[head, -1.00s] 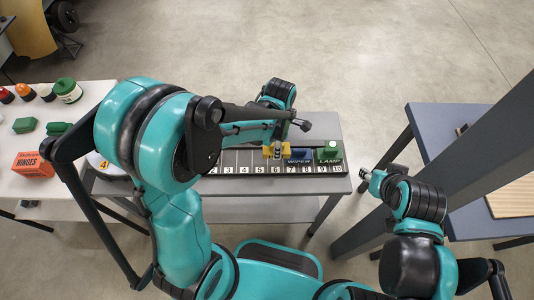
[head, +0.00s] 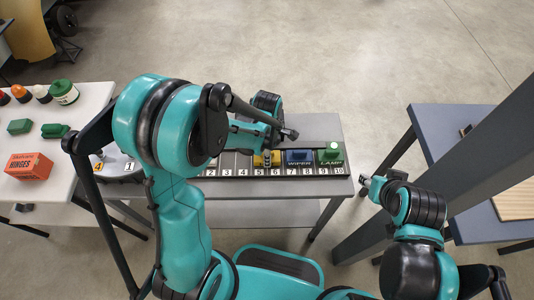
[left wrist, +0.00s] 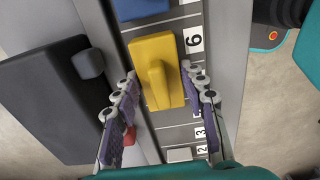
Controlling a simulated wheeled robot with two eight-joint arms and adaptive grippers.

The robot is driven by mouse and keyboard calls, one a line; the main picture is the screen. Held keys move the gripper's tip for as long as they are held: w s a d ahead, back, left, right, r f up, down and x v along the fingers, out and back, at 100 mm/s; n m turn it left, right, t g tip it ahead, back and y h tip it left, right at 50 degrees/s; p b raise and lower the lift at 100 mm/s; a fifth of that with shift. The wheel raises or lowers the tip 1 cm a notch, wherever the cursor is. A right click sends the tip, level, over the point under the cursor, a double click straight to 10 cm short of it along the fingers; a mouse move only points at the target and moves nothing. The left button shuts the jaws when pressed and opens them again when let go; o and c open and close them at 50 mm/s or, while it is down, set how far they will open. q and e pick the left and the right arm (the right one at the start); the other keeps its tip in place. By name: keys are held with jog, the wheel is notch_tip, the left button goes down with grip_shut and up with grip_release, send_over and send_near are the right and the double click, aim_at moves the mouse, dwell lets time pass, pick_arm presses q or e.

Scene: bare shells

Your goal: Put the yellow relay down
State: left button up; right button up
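The yellow relay (left wrist: 168,62) lies on the numbered rail (head: 228,162), beside labels 5 and 6; it also shows partly behind my arm in the head view (head: 262,160). It has a raised ridge along its top. My left gripper (left wrist: 158,75) is over it, with its two fingers spread on either side and clear of the ridge.
A blue relay (head: 299,156) marked WIPER stands right of the yellow one, then a green relay (head: 331,154) marked LAMP. Left on a white table (head: 85,100) are an orange box (head: 28,166) and green parts. A dark table (head: 440,125) stands at the right.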

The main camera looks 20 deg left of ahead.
pick_arm(q)
jog(key=o, duration=0.3)
jog(key=shift+r, duration=0.15)
notch_tip(320, 180, up, 11)
jog(key=p, duration=0.4)
jog(key=s+a+r+m+t, duration=0.2)
jog(key=s+r+m, duration=0.3)
jog(key=m, duration=0.5)
jog(key=s+a+r+m+t, duration=0.2)
jog(key=s+r+m+t, duration=0.3)
jog(key=m, duration=0.6)
jog(key=shift+s+a, duration=0.15)
jog(key=shift+a, duration=0.2)
